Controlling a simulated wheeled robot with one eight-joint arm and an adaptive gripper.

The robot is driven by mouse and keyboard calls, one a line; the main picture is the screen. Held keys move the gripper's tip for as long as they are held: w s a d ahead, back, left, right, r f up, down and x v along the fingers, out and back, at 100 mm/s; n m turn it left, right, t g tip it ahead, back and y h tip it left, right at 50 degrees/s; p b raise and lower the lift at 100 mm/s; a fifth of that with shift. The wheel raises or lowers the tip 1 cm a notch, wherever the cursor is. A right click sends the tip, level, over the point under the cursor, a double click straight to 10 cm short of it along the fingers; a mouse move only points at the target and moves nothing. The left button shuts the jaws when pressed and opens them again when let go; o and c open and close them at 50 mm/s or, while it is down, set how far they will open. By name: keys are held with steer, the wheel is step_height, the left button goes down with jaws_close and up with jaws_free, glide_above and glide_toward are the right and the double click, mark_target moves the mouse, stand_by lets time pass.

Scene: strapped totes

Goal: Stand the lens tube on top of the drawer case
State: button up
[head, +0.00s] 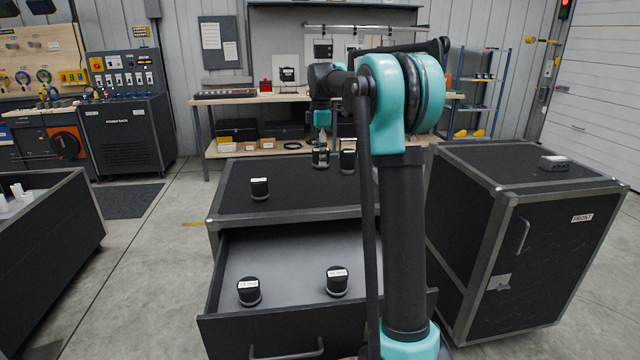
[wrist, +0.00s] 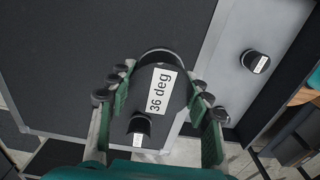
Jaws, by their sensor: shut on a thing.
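My gripper (head: 321,146) is shut on a dark lens tube (wrist: 158,88) whose white label reads "36 deg" in the wrist view. The held lens tube (head: 320,158) is over the far part of the drawer case top (head: 300,200). I cannot tell whether its base touches the top. A similar tube (head: 259,188) stands on the left of the top, and another dark one (head: 348,161) is just right of my gripper, partly hidden by my arm. The case's drawer (head: 285,255) is open, with two more labelled tubes (head: 248,291) (head: 337,281) in it.
A black cabinet marked FRONT (head: 520,240) stands at the right with a small dark device (head: 555,163) on it. An open black bin (head: 50,225) is at the left. A workbench (head: 280,98) stands behind. The middle of the case top looks clear.

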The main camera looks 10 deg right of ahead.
step_height(320, 180, down, 10)
steer(key=shift+f, duration=0.1)
stand_by(0.4)
steer(key=shift+f, duration=0.2)
steer(key=o, duration=1.4)
step_height(320, 180, up, 12)
steer(key=shift+r, duration=0.25)
